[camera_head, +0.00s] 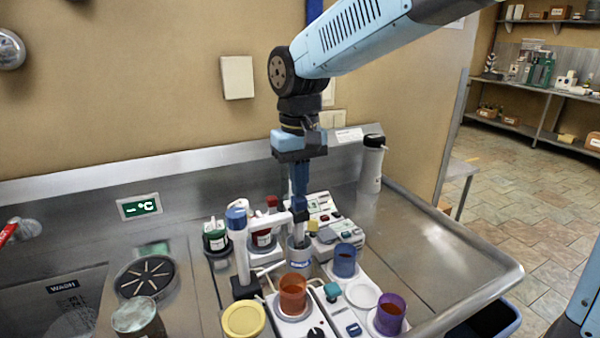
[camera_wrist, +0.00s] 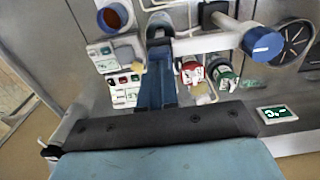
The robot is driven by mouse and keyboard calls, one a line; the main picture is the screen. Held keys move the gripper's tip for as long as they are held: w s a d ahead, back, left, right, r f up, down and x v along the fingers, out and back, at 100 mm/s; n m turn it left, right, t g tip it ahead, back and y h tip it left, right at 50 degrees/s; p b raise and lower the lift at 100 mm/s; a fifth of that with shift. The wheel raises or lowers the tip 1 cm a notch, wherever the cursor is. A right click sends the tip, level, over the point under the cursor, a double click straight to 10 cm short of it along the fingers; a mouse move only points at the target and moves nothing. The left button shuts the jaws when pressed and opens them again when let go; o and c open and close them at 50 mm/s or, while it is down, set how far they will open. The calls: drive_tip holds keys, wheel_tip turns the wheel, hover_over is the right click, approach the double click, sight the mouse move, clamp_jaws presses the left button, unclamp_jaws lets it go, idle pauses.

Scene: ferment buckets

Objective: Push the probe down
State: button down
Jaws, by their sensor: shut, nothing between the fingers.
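A stand with a white post and blue cap (camera_head: 237,217) holds a white horizontal arm (camera_head: 268,221) that reaches right to the probe's place above a grey cup (camera_head: 299,254). My gripper (camera_head: 300,212) is shut, pointing straight down at the end of that arm, over the cup. The probe itself is mostly hidden behind my fingers, and I cannot tell whether they touch it. In the wrist view my blue fingers (camera_wrist: 157,92) reach to the end of the white arm (camera_wrist: 212,43), with the blue cap (camera_wrist: 262,43) to the right.
Red-lidded (camera_head: 263,236) and green-labelled (camera_head: 215,235) jars stand left of the cup. Orange (camera_head: 293,293), blue (camera_head: 345,260) and purple (camera_head: 390,313) cups stand in front and right. A white bottle (camera_head: 371,165) stands at the back. The steel counter at right (camera_head: 440,265) is clear.

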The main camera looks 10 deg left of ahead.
drive_tip(key=shift+r, duration=2.3)
idle(0.4)
drive_tip(key=shift+d, duration=0.1)
